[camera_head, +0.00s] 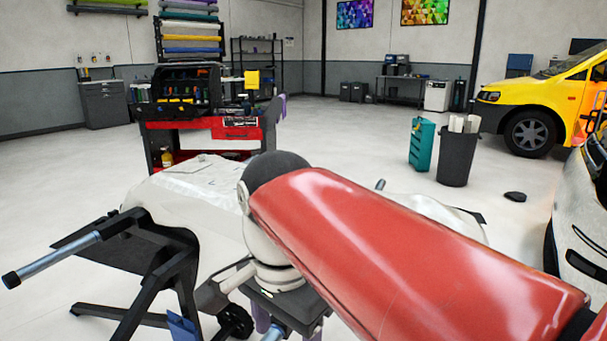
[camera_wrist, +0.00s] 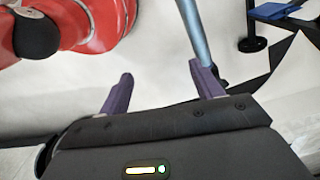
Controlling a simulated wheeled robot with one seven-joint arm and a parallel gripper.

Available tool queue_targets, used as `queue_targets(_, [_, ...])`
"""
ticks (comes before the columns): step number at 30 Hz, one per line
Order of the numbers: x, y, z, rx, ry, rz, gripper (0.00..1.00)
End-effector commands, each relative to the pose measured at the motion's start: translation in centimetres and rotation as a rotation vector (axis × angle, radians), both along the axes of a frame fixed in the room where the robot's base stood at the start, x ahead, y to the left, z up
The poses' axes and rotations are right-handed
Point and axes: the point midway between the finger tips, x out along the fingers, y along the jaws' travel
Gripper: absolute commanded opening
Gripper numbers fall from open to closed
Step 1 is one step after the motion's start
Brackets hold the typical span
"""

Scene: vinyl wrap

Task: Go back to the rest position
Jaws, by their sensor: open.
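My gripper (camera_wrist: 160,72) shows in the wrist view with its two purple fingers spread apart. Nothing is held between them, and pale floor shows in the gap. A metal tube runs behind the right finger; I cannot tell whether they touch. In the head view, my red and white arm crosses the lower right and middle. My gripper is low in the middle there, partly hidden by the arm.
A black stand (camera_head: 165,245) with a metal bar is close on the left. White sheeting (camera_head: 200,205) lies behind my arm. A red tool cart (camera_head: 235,130), teal case (camera_head: 422,145), black bin (camera_head: 457,158) and yellow van (camera_head: 545,105) stand farther off. Open floor lies between.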

Motion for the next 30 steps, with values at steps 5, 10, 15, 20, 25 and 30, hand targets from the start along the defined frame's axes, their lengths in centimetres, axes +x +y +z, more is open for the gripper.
queue_targets(5, [0.1,-2.2,-0.9,-0.001,-0.05,0.065,0.65])
queue_targets(10, [0.1,-5.1,-2.2,-0.008,-0.118,0.158,0.65])
queue_targets(15, [-0.3,-9.2,-4.0,-0.033,-0.212,0.289,0.65])
queue_targets(20, [-1.5,-13.8,-6.6,-0.089,-0.325,0.457,0.65])
queue_targets(25, [-2.8,-17.0,-9.0,-0.158,-0.412,0.61,0.65])
queue_targets(30, [-3.1,-17.7,-9.7,-0.181,-0.434,0.655,0.65])
